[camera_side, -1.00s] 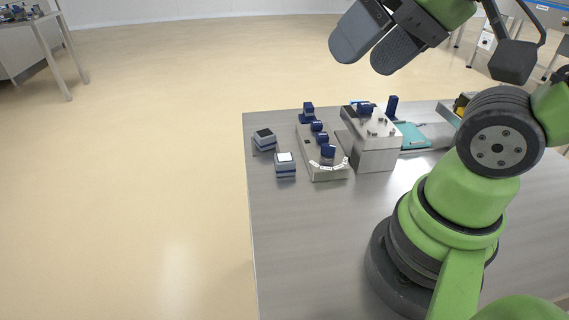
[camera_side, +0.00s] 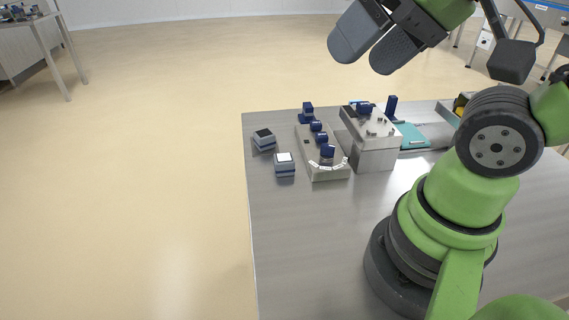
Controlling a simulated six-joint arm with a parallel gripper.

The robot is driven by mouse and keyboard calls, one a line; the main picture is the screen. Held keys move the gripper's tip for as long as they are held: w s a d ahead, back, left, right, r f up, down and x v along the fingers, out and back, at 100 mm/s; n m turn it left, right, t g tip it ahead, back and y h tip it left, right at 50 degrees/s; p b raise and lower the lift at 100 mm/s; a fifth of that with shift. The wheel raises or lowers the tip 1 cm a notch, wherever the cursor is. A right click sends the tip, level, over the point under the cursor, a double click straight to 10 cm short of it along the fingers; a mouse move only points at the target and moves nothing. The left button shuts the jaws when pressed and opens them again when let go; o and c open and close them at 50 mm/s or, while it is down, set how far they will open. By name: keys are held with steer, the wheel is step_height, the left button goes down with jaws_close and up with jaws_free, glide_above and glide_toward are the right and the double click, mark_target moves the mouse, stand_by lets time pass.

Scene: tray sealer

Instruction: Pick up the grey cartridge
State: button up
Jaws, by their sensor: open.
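Two small grey blocks with dark blue bands stand on the left part of the table. One block (camera_side: 263,141) has a black top patch and is nearer the left edge. The other block (camera_side: 285,166) has a white top patch and is closer to the camera. I cannot tell which of them is the grey cartridge. My gripper (camera_side: 352,52) is high above the far side of the table, with its two dark grey fingers apart and nothing between them. It is well clear of both blocks.
A grey control panel (camera_side: 331,172) with dark blue knobs stands right of the blocks. Beside it is a taller grey machine housing (camera_side: 375,157), with a teal piece (camera_side: 412,137) behind. The front of the metal table (camera_side: 310,250) is clear left of my base.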

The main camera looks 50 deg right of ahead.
steer(key=w+d+f+n+g, duration=0.1)
steer(key=w+d+n+g, duration=0.15)
steer(key=w, duration=0.35)
steer(key=n+g+h, duration=0.2)
steer(key=n+g, duration=0.3)
steer(key=n, duration=0.6)
glide_above(284, 157)
steer(key=shift+m, duration=0.25)
steer(key=f, duration=2.3)
steer(key=shift+s+f, duration=0.1)
steer(key=shift+s, duration=0.25)
steer(key=f, duration=0.5)
steer(key=shift+w+f, duration=0.3)
steer(key=c, duration=1.1)
